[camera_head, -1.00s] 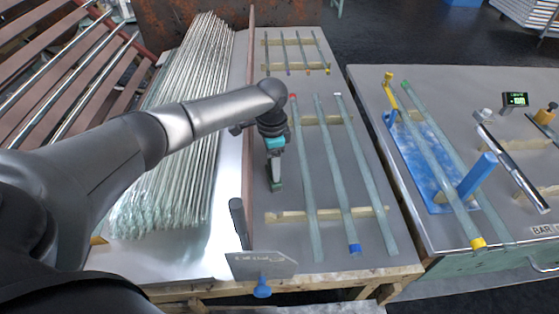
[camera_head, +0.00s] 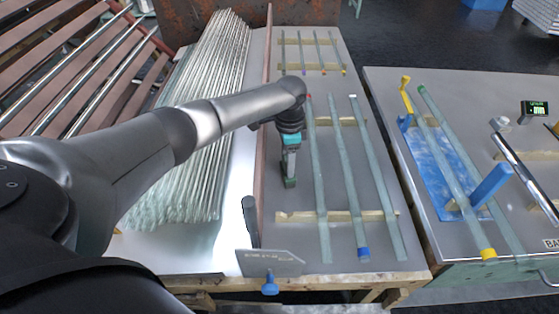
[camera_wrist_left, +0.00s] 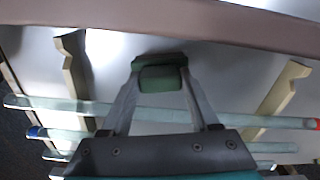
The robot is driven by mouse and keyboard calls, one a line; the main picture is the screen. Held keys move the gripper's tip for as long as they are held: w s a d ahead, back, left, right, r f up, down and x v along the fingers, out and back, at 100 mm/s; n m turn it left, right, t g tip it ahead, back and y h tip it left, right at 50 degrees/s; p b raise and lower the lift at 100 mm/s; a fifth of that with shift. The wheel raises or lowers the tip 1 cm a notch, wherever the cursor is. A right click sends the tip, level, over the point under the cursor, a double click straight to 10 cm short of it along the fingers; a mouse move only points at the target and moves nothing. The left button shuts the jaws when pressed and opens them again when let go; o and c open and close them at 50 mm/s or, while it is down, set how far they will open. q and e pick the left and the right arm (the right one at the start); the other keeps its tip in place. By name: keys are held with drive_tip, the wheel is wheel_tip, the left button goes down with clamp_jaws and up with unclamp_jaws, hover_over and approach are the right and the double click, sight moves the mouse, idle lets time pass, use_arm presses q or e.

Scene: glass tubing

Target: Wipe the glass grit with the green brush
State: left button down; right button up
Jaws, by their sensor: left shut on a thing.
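My left gripper (camera_head: 289,166) is shut on the green brush (camera_head: 290,182), pointing down over the grey table between the brown divider and the glass tubes. In the left wrist view, the brush (camera_wrist_left: 161,77) shows as a green block between the two fingertips (camera_wrist_left: 160,88). I cannot tell whether its underside touches the table. I cannot make out any glass grit; the brush and gripper may hide it. My right gripper is not in view.
Three long glass tubes (camera_head: 345,180) lie on wooden strips (camera_head: 340,216) just right of the gripper. The brown divider (camera_head: 262,130) and a glass rod pile (camera_head: 195,135) stand left. A grey plate (camera_head: 270,263) is at the front. A blue tray (camera_head: 436,165) lies on the right table.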

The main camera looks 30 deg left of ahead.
use_arm(q)
drive_tip(key=shift+w+d, duration=0.3)
drive_tip(key=shift+d, duration=0.25)
drive_tip(key=shift+w+a+b, duration=0.3)
drive_tip(key=shift+w+b, duration=0.25)
drive_tip(key=shift+b, duration=0.05)
drive_tip(key=shift+s+a+r+p, duration=0.1)
drive_tip(key=shift+s+a+p, duration=0.45)
drive_tip(key=shift+a+p, duration=0.4)
drive_tip(key=shift+s+a+p, duration=0.5)
drive_tip(key=shift+a+p, duration=0.05)
drive_tip(key=shift+a, duration=0.2)
drive_tip(key=shift+w+a+f+b, duration=0.35)
drive_tip(key=shift+w+b, duration=0.1)
drive_tip(key=shift+b, duration=0.35)
drive_tip(key=shift+w+d+r+b, duration=0.15)
drive_tip(key=shift+w+d, duration=0.2)
drive_tip(key=shift+d, duration=0.25)
drive_tip(key=shift+w+d+b, duration=0.15)
drive_tip(key=shift+w+d, duration=0.2)
drive_tip(key=shift+d, duration=0.2)
drive_tip(key=shift+w+d+r+b, duration=0.15)
drive_tip(key=shift+w+d, duration=0.2)
drive_tip(key=shift+d, duration=0.25)
drive_tip(key=shift+f, duration=0.1)
